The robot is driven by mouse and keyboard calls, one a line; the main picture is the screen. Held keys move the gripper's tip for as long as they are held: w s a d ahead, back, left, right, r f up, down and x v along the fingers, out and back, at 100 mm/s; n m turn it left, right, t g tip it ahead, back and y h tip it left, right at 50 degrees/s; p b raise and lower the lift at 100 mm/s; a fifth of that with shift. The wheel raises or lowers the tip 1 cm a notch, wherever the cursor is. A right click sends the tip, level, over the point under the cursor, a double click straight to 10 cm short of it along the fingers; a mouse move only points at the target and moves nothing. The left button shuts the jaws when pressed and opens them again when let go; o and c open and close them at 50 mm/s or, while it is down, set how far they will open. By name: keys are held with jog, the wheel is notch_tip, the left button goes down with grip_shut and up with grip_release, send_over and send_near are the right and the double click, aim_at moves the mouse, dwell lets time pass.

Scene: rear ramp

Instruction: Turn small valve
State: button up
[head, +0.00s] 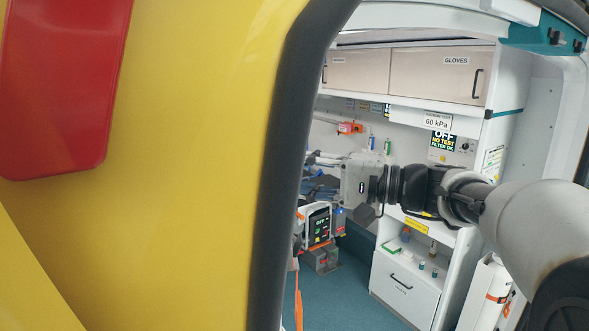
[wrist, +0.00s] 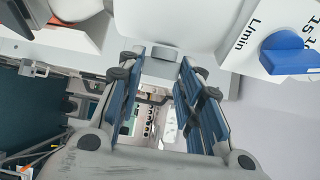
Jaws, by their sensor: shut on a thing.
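In the wrist view my gripper (wrist: 163,60) has its two blue-padded fingers on either side of a small grey block-like part (wrist: 165,53) under a white rounded body (wrist: 180,22). It is shut on this part, with a gap between the fingers; I cannot tell for sure that the part is the small valve. A blue knob (wrist: 290,52) on a white panel marked L/min is to the right, apart from the fingers. In the head view my gripper (head: 314,158) is inside the vehicle, its fingers small and partly hidden.
A yellow door panel (head: 150,150) with a dark edge blocks the left of the head view. A monitor reading OFF (head: 319,224) stands below my gripper. Cabinets marked GLOVES (head: 440,75), a wall display (head: 442,140) and a drawer unit (head: 402,285) line the right. Teal floor (head: 350,285) shows between.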

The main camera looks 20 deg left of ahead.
jog(key=o, duration=1.1)
jog(key=shift+c, duration=0.2)
jog(key=d, duration=1.2)
jog(key=shift+s, duration=0.3)
